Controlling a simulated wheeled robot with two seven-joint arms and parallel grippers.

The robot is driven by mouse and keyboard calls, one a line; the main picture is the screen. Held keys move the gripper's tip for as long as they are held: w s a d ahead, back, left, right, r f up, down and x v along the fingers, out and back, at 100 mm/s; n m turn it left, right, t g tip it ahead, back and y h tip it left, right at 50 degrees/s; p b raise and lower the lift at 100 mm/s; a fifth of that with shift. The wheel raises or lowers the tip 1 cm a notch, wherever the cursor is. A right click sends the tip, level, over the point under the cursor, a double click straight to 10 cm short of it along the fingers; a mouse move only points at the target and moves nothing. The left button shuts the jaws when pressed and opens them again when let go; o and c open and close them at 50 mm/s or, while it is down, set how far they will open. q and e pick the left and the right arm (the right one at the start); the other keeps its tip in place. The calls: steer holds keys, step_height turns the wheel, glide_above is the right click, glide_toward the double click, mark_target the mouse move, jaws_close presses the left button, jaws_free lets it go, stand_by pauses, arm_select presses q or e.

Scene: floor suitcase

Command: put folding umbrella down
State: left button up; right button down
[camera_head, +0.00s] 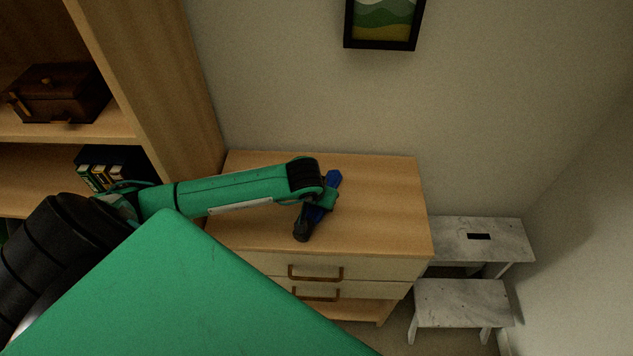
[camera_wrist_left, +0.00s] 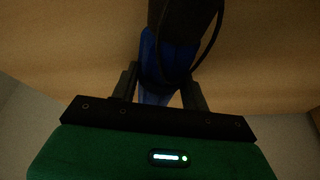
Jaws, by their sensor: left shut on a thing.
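The folding umbrella (camera_head: 332,181) is blue with a black handle end, and it lies slantwise over the top of the wooden dresser (camera_head: 385,200). My left gripper (camera_head: 322,203) is shut on the umbrella at its middle. In the left wrist view the blue umbrella (camera_wrist_left: 168,58) sits between the two dark fingers (camera_wrist_left: 162,88), with a black strap loop hanging beside it. I cannot tell whether the umbrella touches the dresser top. My right gripper is not in view.
The dresser top is otherwise clear. A wooden shelf (camera_head: 150,80) stands at the left with a brown box (camera_head: 60,93) and several books (camera_head: 100,177). A grey step stool (camera_head: 462,300) stands at the right. A framed picture (camera_head: 384,24) hangs on the wall.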

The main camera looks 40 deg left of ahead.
arm_select(q)
steer(key=shift+s+d+r, duration=0.1)
steer(key=shift+s+r, duration=0.05)
steer(key=shift+s, duration=0.1)
steer(key=o, duration=1.2)
steer(key=shift+f, duration=0.2)
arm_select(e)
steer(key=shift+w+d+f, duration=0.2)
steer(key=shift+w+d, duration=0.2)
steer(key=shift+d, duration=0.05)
arm_select(q)
steer(key=shift+r, duration=0.15)
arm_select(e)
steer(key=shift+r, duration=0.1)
arm_select(q)
steer(key=shift+r, duration=0.15)
steer(key=p+v, duration=0.5)
steer(key=v, duration=0.5)
steer(key=shift+s+d+r+p, duration=0.1)
steer(key=shift+r+p, duration=0.25)
steer(key=shift+s+r, duration=0.3)
steer(key=shift+r, duration=0.15)
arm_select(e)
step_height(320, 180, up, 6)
